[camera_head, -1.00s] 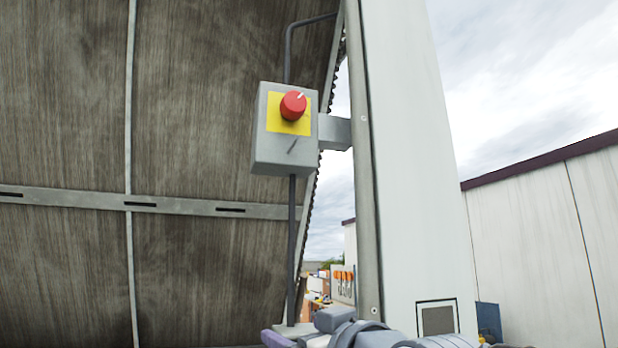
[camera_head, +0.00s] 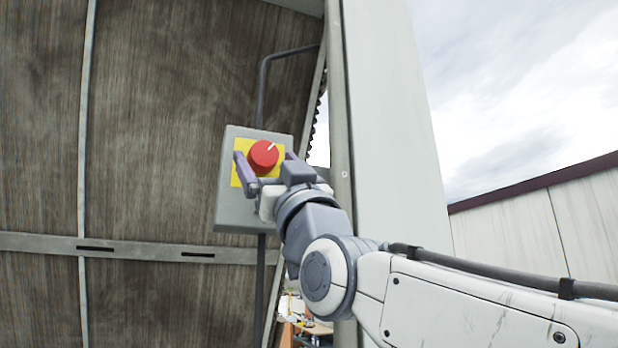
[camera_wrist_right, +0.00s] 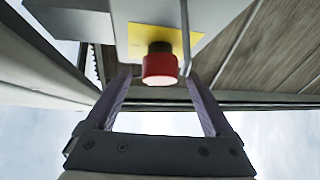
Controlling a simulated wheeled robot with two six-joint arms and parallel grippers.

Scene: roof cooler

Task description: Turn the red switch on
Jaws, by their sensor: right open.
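The red switch (camera_head: 263,156) is a round knob with a white pointer mark that points to the upper right. It sits on a yellow plate (camera_head: 240,175) on the front of a grey box (camera_head: 232,212). My right gripper (camera_head: 264,158) is open in front of the box, with one purple finger at each side of the knob in the head view. In the right wrist view the knob (camera_wrist_right: 160,68) stands out from the box between the open fingers (camera_wrist_right: 160,88), with a gap at each side. My left gripper is not in view.
A dark wood-grained panel (camera_head: 150,120) with metal strips stands behind the box. A white post (camera_head: 390,130) rises to its right. A conduit (camera_head: 264,85) runs above the box. A light wall (camera_head: 520,235) stands at the far right, with open sky above it.

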